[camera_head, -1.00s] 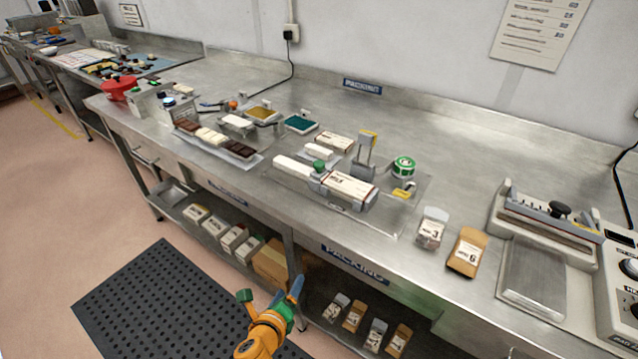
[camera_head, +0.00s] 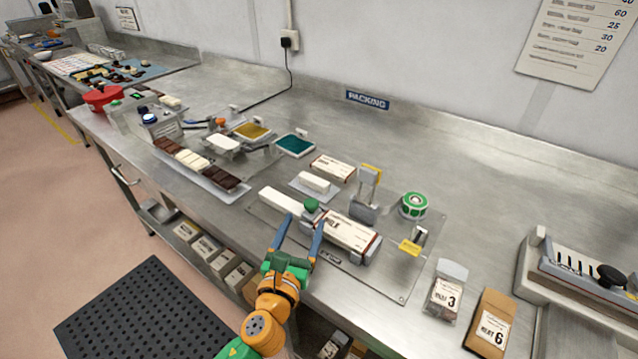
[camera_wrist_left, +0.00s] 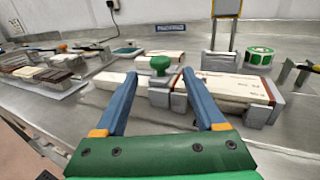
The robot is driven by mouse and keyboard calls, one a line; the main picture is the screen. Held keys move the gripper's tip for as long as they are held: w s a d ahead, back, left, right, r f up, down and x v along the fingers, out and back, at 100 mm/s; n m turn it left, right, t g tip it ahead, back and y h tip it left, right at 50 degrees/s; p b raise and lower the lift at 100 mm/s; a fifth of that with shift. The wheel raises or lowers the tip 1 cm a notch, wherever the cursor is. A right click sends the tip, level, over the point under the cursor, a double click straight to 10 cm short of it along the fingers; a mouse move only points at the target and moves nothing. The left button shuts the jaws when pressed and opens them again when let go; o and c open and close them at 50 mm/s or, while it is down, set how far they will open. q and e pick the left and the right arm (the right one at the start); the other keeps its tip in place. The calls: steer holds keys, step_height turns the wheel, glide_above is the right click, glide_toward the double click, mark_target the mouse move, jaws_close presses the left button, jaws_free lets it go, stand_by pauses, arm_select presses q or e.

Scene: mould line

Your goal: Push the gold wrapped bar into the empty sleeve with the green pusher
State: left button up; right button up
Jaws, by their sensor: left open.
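The green pusher knob (camera_head: 311,205) stands at the left end of a printed cream sleeve (camera_head: 347,231) lying on a packing plate. A long white block (camera_head: 281,201) lies left of the knob. My left gripper (camera_head: 305,219) is open and empty at the bench's front side, its blue fingers pointing toward the knob. In the left wrist view the knob (camera_wrist_left: 160,64) appears between the fingertips, beyond them; I see no contact. The sleeve (camera_wrist_left: 232,84) is to its right. I cannot make out a gold wrapped bar. My right gripper is not in view.
A grey upright post (camera_head: 365,195) and a green-and-white roll (camera_head: 413,205) stand behind and right of the sleeve. A tray of chocolate bars (camera_head: 205,165) is at left. Pouches (camera_head: 447,288) lie at right. Bare steel bench lies behind.

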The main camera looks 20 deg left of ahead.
mark_target(309, 208)
arm_select(q)
steer(key=w, duration=0.6)
steer(key=shift+w+a+r, duration=0.15)
steer(key=shift+w+r, duration=0.05)
steer(key=shift+w, duration=0.1)
steer(key=shift+w+f, duration=0.15)
steer(key=shift+w, duration=0.2)
steer(key=shift+s, duration=0.15)
jaws_close()
stand_by(0.6)
